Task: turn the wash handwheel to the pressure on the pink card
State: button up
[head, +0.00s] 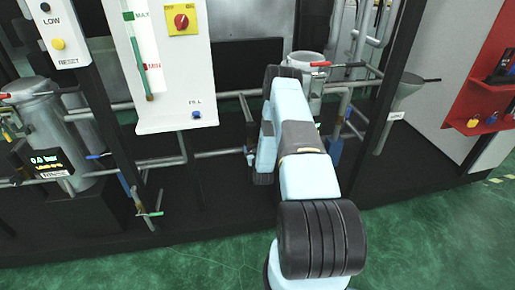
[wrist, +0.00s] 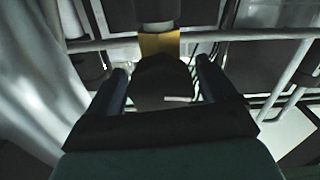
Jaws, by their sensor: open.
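My gripper (wrist: 162,75) shows in the wrist view with its two fingers apart. A dark rounded shape (wrist: 160,85) lies between or just beyond the fingers; I cannot tell whether it is the wash handwheel or whether the fingers touch it. A yellow brass-coloured fitting (wrist: 160,43) on a grey pipe is just beyond the fingertips. In the head view my arm reaches forward to the pipework and hides the gripper. I can make out neither the wash handwheel nor the pink card for certain in either view.
A white panel with a red rotary switch (head: 181,21) hangs left of my arm. A funnel (head: 402,92) and a red tool board (head: 488,85) are at the right. Pipes (head: 215,153) cross behind my arm.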

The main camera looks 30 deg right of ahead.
jog(key=shift+s, duration=0.1)
jog(key=v, duration=1.3)
jog(key=shift+s, duration=0.25)
jog(key=shift+a, duration=0.1)
